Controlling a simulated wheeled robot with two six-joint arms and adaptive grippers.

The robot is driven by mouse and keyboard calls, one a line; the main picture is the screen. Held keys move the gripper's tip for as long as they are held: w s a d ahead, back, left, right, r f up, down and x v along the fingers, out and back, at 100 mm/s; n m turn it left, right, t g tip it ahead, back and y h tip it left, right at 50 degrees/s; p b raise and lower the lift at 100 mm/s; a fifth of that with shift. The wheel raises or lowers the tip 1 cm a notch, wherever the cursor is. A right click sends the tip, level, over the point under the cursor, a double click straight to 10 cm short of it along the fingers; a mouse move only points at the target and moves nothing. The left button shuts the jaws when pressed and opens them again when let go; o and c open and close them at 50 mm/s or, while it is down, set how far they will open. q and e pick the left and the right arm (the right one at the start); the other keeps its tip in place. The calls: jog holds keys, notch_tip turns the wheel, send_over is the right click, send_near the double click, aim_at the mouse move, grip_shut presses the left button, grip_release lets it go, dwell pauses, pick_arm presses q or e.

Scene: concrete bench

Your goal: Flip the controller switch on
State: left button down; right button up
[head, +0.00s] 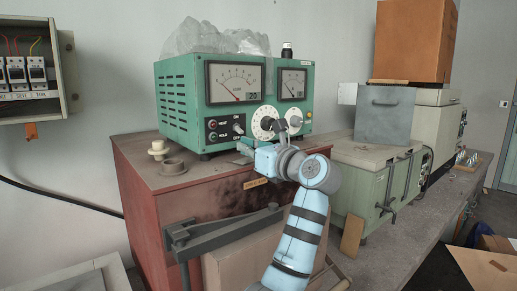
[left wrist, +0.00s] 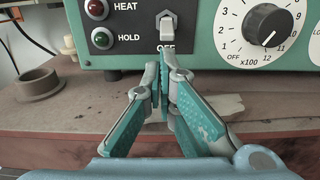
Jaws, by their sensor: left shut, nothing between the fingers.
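The controller (head: 185,95) is a green box with dial meters, standing on a red cabinet. In the head view the switch (head: 238,129) sits left of the white dials. My left gripper (left wrist: 163,72) has its teal fingers shut and empty, tips just below and in front of the switch. Whether they touch the panel I cannot tell. In the head view the left gripper (head: 245,149) is at the controller's lower front. My right gripper is out of view.
Red HEAT (left wrist: 97,9) and green HOLD (left wrist: 102,38) lamps are left of the switch; a black knob (left wrist: 268,25) is to the right. A brown ring (left wrist: 38,84) lies at left on the cabinet top. A grey-green machine (head: 370,165) stands right of my arm.

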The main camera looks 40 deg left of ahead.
pick_arm(q)
jog(key=shift+x, duration=0.8)
jog(key=shift+d+r+p, duration=0.1)
jog(key=shift+r+p, duration=0.1)
jog(key=shift+p, duration=0.25)
jog(key=shift+h, duration=0.4)
jog(key=shift+s+d+r+h+p, duration=0.1)
jog(key=shift+d+r+h+p, duration=0.15)
jog(key=shift+p, duration=0.4)
